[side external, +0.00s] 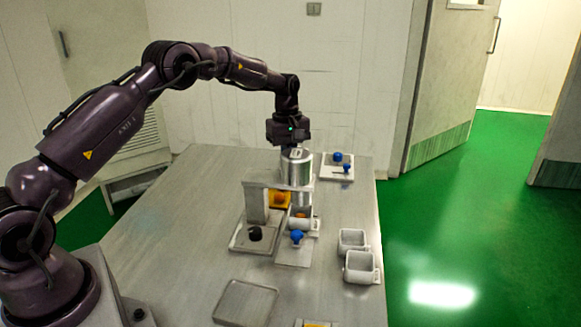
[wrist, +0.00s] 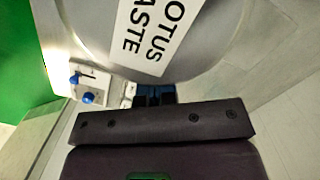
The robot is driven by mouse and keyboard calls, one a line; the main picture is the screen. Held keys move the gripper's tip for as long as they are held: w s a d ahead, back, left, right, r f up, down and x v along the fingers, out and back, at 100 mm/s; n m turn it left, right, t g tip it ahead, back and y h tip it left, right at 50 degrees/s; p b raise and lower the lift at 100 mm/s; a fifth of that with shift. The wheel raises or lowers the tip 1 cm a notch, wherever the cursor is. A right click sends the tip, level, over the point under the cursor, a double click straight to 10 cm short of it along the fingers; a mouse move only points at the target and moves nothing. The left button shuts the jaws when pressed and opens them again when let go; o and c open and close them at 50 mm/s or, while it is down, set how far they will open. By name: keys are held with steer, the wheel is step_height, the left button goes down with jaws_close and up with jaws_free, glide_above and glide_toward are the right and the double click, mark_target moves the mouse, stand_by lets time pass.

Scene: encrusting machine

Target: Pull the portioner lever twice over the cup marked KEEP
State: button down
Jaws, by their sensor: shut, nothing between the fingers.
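The portioner (side external: 256,206) stands mid-table with a steel canister (side external: 297,168) on top. In the wrist view the canister (wrist: 190,25) fills the top, with a label reading "OTUS ASTE", partly cut off. A blue knob (side external: 296,237) shows low at the portioner's front; I cannot tell whether it is the lever. A pale cup (side external: 300,223) sits under the portioner. Two white cups (side external: 352,240) (side external: 361,267) stand to its right. No KEEP mark is readable. My gripper (side external: 290,143) is shut and empty, just above and behind the canister; its fingertips (wrist: 154,95) are partly hidden.
A black knob (side external: 255,233) is on the portioner's left base, and an orange part (side external: 281,199) is behind its frame. A small plate (side external: 329,176) with blue-knobbed pieces lies at the back right. An empty square tray (side external: 245,303) lies in front. The table's left side is clear.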

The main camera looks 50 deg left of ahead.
steer(key=shift+s+a+f, duration=0.1)
steer(key=shift+f, duration=2.25)
steer(key=shift+a, duration=0.1)
steer(key=a, duration=0.2)
steer(key=r, duration=0.1)
steer(key=shift+w+a, duration=0.25)
steer(key=shift+a, duration=0.15)
steer(key=shift+d+r, duration=0.1)
step_height(320, 180, up, 13)
steer(key=a, duration=0.1)
steer(key=shift+w+a, duration=0.2)
steer(key=shift+a, duration=0.05)
